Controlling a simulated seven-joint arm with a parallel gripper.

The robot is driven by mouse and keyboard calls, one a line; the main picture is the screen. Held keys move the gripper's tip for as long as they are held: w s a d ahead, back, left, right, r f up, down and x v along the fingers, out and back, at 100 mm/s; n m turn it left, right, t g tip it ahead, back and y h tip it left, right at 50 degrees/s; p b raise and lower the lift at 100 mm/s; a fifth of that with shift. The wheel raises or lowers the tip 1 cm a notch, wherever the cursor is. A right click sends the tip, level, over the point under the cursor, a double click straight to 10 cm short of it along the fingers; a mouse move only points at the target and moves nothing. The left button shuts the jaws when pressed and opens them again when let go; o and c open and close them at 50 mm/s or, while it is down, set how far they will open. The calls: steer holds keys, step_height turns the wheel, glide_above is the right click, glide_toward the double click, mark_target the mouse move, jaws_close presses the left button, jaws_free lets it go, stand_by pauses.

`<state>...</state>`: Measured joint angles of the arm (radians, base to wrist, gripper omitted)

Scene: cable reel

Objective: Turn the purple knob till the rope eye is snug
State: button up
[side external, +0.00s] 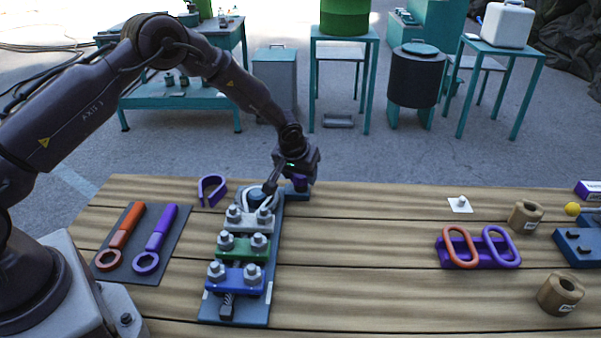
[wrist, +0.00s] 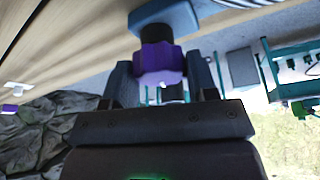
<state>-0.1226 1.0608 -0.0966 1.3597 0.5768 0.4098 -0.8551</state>
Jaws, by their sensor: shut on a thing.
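The purple knob (side external: 301,180) is at the far right end of the long blue-grey board (side external: 262,312), partly hidden by my gripper (side external: 297,187) in the side view. In the wrist view the knob (wrist: 157,60) sits between the two fingers of my gripper (wrist: 161,76), below a blue-grey block (wrist: 165,18). My gripper is shut on the knob. The pale rope eye (side external: 249,194) loops around a dark blue round piece (side external: 262,198) at the far end of the board. I cannot tell how tightly the rope lies.
White (side external: 249,223), green (side external: 232,248) and blue (side external: 226,283) bolted clamps line the board. A purple U-shaped piece (side external: 211,190) and a mat with orange (side external: 119,236) and purple (side external: 156,238) wrenches lie left.

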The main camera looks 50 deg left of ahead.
steer(key=m+h, duration=0.1)
steer(key=m, duration=0.2)
steer(key=m+h, duration=0.1)
steer(key=m, duration=0.3)
steer(key=shift+a+h, duration=0.15)
steer(key=shift+h, duration=0.25)
steer(key=m+h, duration=0.1)
steer(key=m, duration=0.2)
steer(key=shift+m, duration=0.3)
steer(key=shift+m+g+h, duration=0.5)
steer(key=shift+m+h, duration=0.2)
steer(key=shift+m, duration=1.1)
steer(key=o, duration=0.9)
steer(key=v, duration=1.3)
